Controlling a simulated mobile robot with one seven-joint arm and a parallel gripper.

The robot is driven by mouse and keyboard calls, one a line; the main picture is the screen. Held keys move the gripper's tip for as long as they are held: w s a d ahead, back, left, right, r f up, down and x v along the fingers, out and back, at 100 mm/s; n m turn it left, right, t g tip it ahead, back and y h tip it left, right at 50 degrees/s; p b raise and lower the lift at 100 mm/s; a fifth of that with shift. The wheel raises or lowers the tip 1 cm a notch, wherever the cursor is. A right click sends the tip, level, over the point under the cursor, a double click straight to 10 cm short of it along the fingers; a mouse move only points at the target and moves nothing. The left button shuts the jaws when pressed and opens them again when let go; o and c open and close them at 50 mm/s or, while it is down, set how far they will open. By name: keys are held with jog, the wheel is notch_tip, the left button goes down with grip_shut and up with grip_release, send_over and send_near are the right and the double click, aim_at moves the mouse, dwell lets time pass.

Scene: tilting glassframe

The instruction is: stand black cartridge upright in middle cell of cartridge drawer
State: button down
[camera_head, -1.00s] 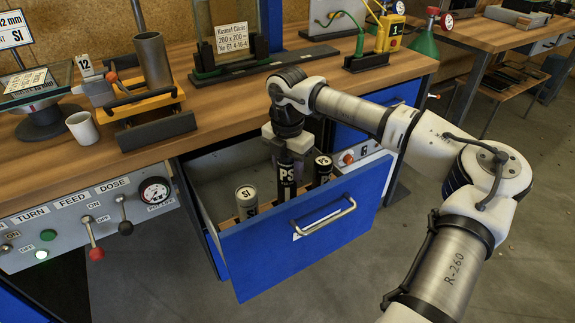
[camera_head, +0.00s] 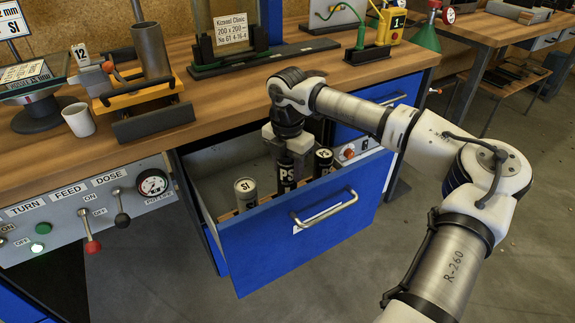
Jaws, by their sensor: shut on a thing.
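The open blue cartridge drawer (camera_head: 315,235) holds a grey cartridge (camera_head: 246,194) marked SI on the left and another black cartridge (camera_head: 323,163) on the right, both upright. My gripper (camera_head: 286,154) points down over the drawer and is shut on the top of the black cartridge (camera_head: 286,176) marked PS. This cartridge is upright between the other two, in line with the middle cell. Its lower part is hidden behind the drawer front, so I cannot tell whether it touches the cell floor.
The wooden bench top (camera_head: 215,110) lies behind and above the drawer. A white cup (camera_head: 78,120), a metal tube on a yellow stand (camera_head: 150,90) and a glass frame (camera_head: 235,35) stand on it. The drawer handle (camera_head: 325,212) sticks out in front.

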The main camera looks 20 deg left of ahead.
jog(key=shift+f+b, duration=1.75)
jog(key=shift+f, duration=0.65)
jog(key=c, duration=0.7)
grip_release()
jog(key=shift+o, duration=0.2)
notch_tip(320, 180, up, 14)
jog(key=shift+f+p, duration=0.1)
jog(key=shift+p, duration=0.35)
